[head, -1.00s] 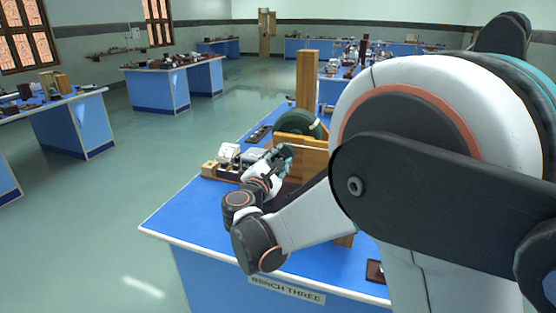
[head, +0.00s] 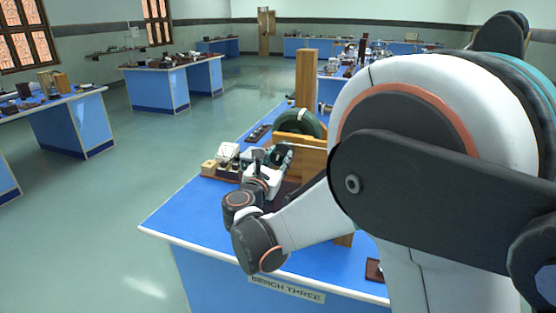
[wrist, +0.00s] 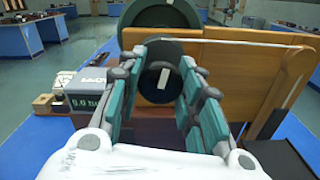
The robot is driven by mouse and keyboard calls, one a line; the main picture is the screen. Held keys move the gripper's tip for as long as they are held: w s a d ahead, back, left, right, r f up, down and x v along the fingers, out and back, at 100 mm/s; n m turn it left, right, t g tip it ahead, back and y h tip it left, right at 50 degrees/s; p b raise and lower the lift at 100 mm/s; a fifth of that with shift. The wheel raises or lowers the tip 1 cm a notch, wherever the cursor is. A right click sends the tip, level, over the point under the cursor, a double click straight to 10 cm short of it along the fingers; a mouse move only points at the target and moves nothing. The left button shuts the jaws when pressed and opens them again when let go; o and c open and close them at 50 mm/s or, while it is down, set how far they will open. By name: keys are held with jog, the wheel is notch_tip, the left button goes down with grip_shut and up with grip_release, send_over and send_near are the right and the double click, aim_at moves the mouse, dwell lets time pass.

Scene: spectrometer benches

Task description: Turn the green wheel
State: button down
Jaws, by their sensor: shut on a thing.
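A small dark green wheel (wrist: 152,88) with a white mark on its face stands in front of the wooden frame in the wrist view. My gripper (wrist: 162,60) has its teal-padded fingers on the left and right of this wheel and is shut on its rim. In the head view my gripper (head: 272,165) is at the front of the wooden stand, with the wheel largely hidden by it. A larger green disc (head: 298,122) stands behind the wooden board, and also shows at the top of the wrist view (wrist: 160,15).
A grey box with a "0.0" display (wrist: 90,90) stands close left of my fingers. Small wooden blocks (head: 209,167) lie further left. A wooden post (head: 306,80) rises behind. The front left of the blue bench (head: 190,215) is clear.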

jog(key=shift+s+f, duration=0.1)
jog(key=shift+f, duration=0.05)
dwell(0.3)
jog(key=c, duration=1.1)
grip_release()
jog(key=v, duration=1.2)
